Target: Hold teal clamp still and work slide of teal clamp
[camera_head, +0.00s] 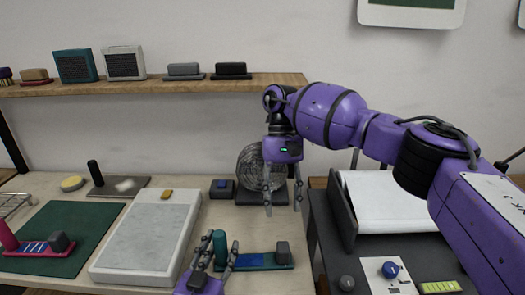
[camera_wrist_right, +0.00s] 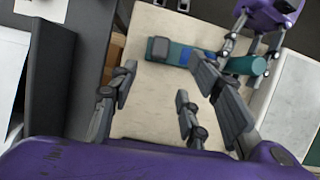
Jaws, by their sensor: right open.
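The teal clamp lies on the light table, with a teal base (camera_head: 262,262), a grey block (camera_head: 282,252) at its right end and an upright teal post (camera_head: 219,243) at its left end. In the right wrist view the base (camera_wrist_right: 203,55), grey block (camera_wrist_right: 159,48) and post (camera_wrist_right: 258,66) also show. My left gripper (camera_head: 212,258) has its fingers around the post; whether they press on it is unclear. My right gripper (camera_head: 283,204) is open and empty, above and behind the clamp. Its spread fingers (camera_wrist_right: 160,88) show in the wrist view.
A pale slab (camera_head: 145,235) and a green mat (camera_head: 55,235) with a pink clamp (camera_head: 32,248) lie left. A round wire-mesh thing (camera_head: 258,168) stands behind my right gripper. A dark bench with a white sheet (camera_head: 390,205) and blue knob (camera_head: 390,270) is right.

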